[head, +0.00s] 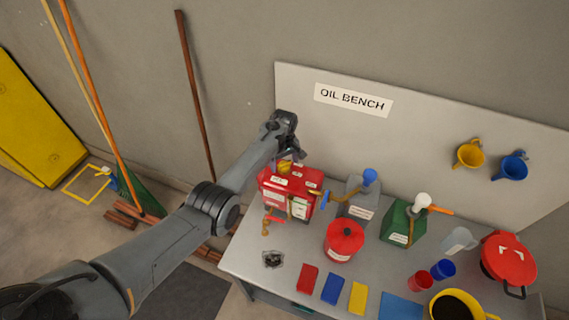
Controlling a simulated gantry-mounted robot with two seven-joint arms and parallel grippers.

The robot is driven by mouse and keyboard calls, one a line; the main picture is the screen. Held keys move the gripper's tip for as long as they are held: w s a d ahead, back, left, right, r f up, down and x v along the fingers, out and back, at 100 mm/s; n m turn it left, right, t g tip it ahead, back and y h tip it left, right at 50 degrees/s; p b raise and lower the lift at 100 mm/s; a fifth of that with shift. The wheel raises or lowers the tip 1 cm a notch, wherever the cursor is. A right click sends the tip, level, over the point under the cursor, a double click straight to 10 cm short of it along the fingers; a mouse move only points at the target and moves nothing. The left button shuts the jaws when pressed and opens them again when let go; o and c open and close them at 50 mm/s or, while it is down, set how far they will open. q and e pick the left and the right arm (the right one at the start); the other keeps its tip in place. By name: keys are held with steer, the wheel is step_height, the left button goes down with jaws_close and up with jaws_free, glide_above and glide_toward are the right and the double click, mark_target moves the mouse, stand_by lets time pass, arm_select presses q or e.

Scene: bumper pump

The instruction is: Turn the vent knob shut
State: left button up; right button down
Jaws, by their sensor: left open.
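A red can (312,199) with white labels stands at the back left of the bench. A small yellow part (284,167), which looks like the vent knob, shows at its top left. My left gripper (291,160) is open, above and at the back of the can's top, right by the yellow part. The fingers are dark and small here, so I cannot tell whether they touch the knob or stand around it. The knob is partly hidden by the gripper. My right gripper is not in view.
On the bench (245,258) stand a grey can (356,203), a green can (400,226), a round red can (344,239), cups (442,269), coloured cloths (332,289) and a yellow container (440,313). Funnels (469,154) hang on the back board (420,130). Brooms lean left.

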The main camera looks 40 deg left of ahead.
arm_select(q)
steer(key=shift+f, duration=0.55)
steer(key=shift+c, duration=0.4)
steer(key=c, duration=1)
